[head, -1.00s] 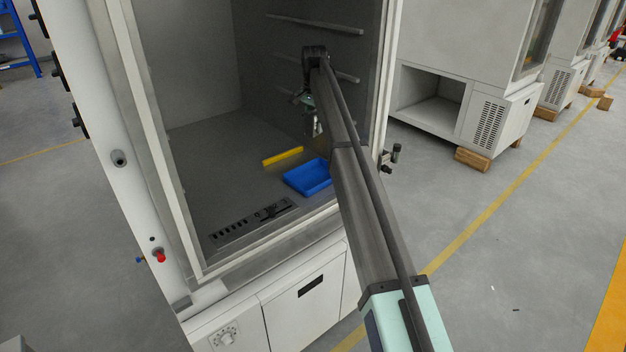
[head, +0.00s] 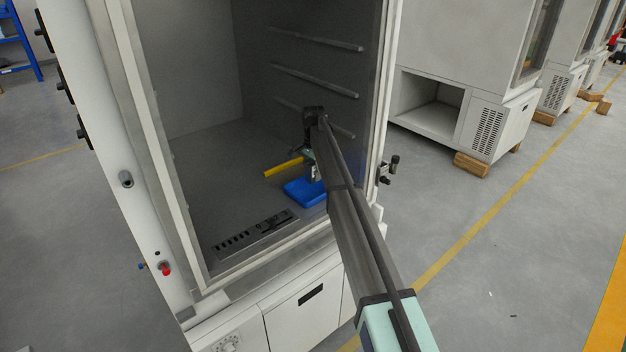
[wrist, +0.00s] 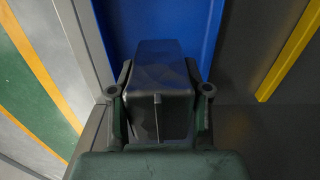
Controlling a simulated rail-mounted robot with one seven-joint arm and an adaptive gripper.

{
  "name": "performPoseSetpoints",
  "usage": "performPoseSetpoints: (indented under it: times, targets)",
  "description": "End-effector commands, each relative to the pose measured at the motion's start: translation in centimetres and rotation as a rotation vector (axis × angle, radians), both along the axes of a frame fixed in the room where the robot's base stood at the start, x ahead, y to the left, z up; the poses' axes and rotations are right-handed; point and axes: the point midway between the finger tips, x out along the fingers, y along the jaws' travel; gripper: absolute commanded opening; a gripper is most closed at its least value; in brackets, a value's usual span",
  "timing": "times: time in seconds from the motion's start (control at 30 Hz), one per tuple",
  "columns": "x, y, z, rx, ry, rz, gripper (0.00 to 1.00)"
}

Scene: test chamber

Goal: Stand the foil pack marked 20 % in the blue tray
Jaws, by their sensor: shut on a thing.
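The blue tray (head: 298,193) lies on the chamber floor near the front right, partly hidden by my arm. My gripper (head: 312,166) is low over the tray's right part. In the wrist view my gripper (wrist: 160,100) is shut on a dark grey, shiny foil pack (wrist: 160,68), with one finger on each side. The blue tray (wrist: 207,22) shows behind and around the far end of the pack. No marking on the pack can be read. I cannot tell whether the pack's lower end touches the tray floor.
A yellow bar (head: 283,167) lies on the chamber floor just behind the tray, and it is at the right in the wrist view (wrist: 290,52). A slotted panel (head: 252,233) is front left. Rails (head: 315,83) line the right wall. The chamber's left floor is clear.

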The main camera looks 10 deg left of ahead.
Motion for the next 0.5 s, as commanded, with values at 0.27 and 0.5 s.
performPoseSetpoints:
  times: [0.27,0.5]
  targets:
    - [0.0,0.0,-1.8,0.0,0.0,0.0,0.0]
    - [0.0,0.0,-4.5,0.0,0.0,0.0,0.0]
